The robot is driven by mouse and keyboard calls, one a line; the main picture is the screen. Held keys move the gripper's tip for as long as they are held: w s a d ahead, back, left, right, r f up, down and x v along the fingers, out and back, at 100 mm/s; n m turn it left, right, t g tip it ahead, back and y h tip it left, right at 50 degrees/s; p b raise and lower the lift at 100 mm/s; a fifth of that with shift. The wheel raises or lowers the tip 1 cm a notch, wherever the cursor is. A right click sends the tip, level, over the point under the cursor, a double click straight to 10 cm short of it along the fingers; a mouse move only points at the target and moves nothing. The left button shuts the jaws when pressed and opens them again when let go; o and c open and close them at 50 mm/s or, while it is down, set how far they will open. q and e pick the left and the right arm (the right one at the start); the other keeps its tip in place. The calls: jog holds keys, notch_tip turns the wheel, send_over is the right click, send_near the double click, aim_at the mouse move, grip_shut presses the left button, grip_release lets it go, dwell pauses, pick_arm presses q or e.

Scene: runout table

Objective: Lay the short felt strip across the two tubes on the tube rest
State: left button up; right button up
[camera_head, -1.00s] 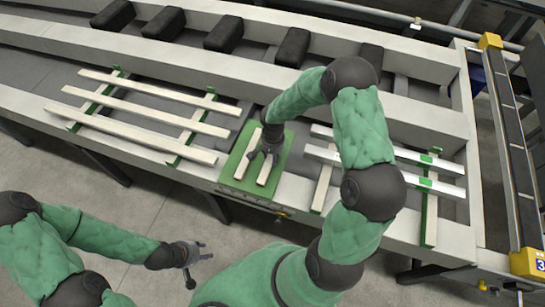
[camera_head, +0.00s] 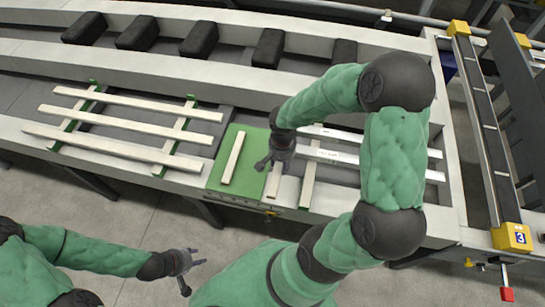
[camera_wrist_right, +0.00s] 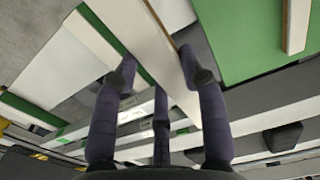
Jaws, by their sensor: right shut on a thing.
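My right gripper (camera_head: 275,160) is shut on a short pale felt strip (camera_head: 273,183), just past the mat's right edge. The strip also runs between my fingers in the right wrist view (camera_wrist_right: 165,50). Two silvery tubes lie side by side on the tube rest; the nearer tube (camera_head: 410,172) and farther tube (camera_head: 345,136) are partly hidden by my right arm. A pale bearer (camera_head: 308,186) of the tube rest stands just right of the held strip. My left gripper (camera_head: 188,264) is open and empty, low over the floor.
A green mat (camera_head: 215,178) carries another pale strip (camera_head: 233,158). To the left, several long pale bars (camera_head: 130,102) lie on bearers with green ends. Black blocks (camera_head: 199,40) line the back channel. A yellow-ended conveyor (camera_head: 490,140) is at the right.

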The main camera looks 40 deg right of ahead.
jog(key=shift+s+d+r, duration=0.1)
jog(key=shift+s+r, duration=0.15)
jog(key=shift+s, duration=0.3)
jog(key=shift+s+d+r, duration=0.1)
jog(key=shift+s+r, duration=0.1)
jog(key=shift+s, duration=0.3)
